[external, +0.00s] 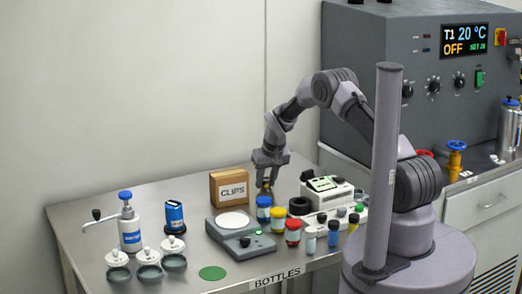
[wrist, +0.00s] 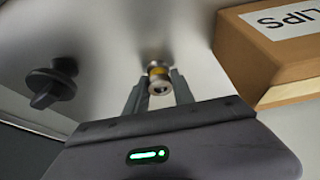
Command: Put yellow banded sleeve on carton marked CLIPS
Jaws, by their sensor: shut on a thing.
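The carton marked CLIPS (external: 229,188) is a brown box standing on the steel table. Its near side and white label also fill the upper right of the wrist view (wrist: 262,62). My gripper (external: 266,183) points down just right of the carton in the external view. In the wrist view my gripper (wrist: 159,88) is shut on a small metallic sleeve with a yellow band (wrist: 158,72), between the fingertips and apart from the carton. In the external view the sleeve is small and partly hidden behind the jars; its height over the table is unclear.
A blue-capped jar (external: 263,209), a yellow-capped jar (external: 278,220) and a red-capped jar (external: 293,232) stand in front of my gripper. A scale (external: 240,238) sits before the carton. A black ring (external: 299,206) and a white device (external: 327,189) are to the right. A pump bottle (external: 129,230) stands left.

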